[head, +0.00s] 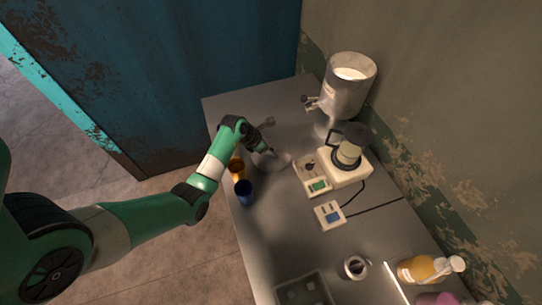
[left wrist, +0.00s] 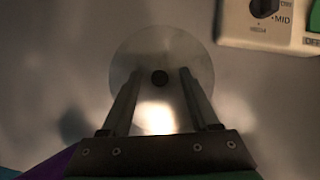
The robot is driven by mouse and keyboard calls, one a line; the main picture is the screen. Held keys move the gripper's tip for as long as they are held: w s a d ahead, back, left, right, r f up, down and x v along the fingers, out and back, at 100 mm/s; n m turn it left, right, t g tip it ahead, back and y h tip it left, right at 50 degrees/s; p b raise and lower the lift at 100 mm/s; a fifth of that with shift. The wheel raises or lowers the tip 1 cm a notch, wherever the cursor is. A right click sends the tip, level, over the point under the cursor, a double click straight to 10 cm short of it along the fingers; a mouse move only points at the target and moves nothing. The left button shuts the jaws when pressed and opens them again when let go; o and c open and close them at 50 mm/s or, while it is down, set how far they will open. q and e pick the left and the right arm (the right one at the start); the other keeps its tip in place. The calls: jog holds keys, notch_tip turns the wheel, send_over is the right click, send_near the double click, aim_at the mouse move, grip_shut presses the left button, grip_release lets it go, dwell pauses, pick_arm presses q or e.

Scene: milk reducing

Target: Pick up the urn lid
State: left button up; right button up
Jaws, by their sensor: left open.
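The urn lid (left wrist: 160,42) is a round, clear-looking metal disc with a small dark knob (left wrist: 160,78) at its centre. It lies flat on the table, and part of it shows in the head view (head: 285,161) beside my left gripper. My left gripper (left wrist: 159,73) is open over the lid, with one finger on each side of the knob and apart from it. Its fingers look small in the head view (head: 268,150). The metal urn (head: 345,97) stands at the back right, its top uncovered and pale liquid inside. My right gripper is not in view.
A hotplate stirrer (head: 346,172) with a dark-handled vessel (head: 349,150) stands right of the lid. An orange cup (head: 236,166) and a blue cup (head: 244,190) stand near the left edge. A small meter (head: 329,215), a bottle (head: 420,269) and a grey tray (head: 303,288) are nearer.

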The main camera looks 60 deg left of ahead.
aim_at(266, 161)
pick_arm(q)
jog(key=shift+c, duration=0.2)
grip_shut()
jog(key=shift+r, duration=0.1)
jog(key=shift+r+p, duration=0.3)
jog(key=shift+r, duration=0.2)
notch_tip(266, 161, up, 3)
jog(key=shift+f+p, duration=0.1)
jog(key=shift+p, duration=0.55)
jog(key=s+d+r+p, duration=0.5)
jog(key=s+d+r, duration=0.4)
jog(key=d, duration=0.1)
jog(key=shift+s, duration=0.35)
